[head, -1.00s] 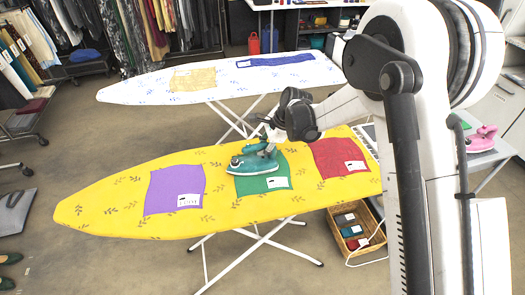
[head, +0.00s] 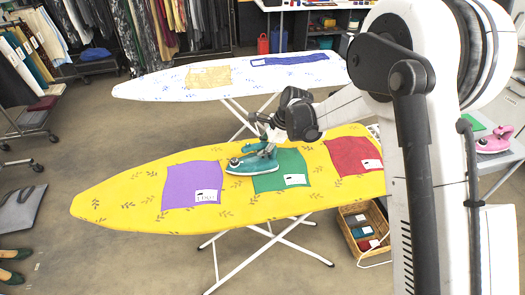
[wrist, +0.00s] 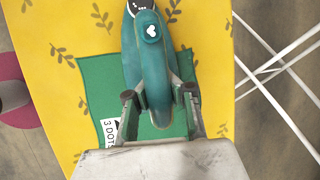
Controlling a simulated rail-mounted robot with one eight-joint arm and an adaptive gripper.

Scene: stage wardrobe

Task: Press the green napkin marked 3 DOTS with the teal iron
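The green napkin (head: 282,172) lies flat on the yellow ironing board between a purple and a red napkin. Its white tag reads 3 DOTS in the wrist view (wrist: 108,131). My gripper (head: 263,146) is shut on the teal iron (head: 250,163), its fingers (wrist: 160,101) on both sides of the iron's rear body. The iron (wrist: 152,62) is low over the left part of the green napkin. Its front extends past the napkin's edge over bare yellow cover. Whether its sole touches the cloth cannot be told.
The purple napkin (head: 188,183) lies left and the red napkin (head: 352,155) right on the yellow board (head: 115,205). A white board (head: 150,88) stands behind. A pink iron (head: 494,141) stands on a side table at right. A basket (head: 352,242) sits below.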

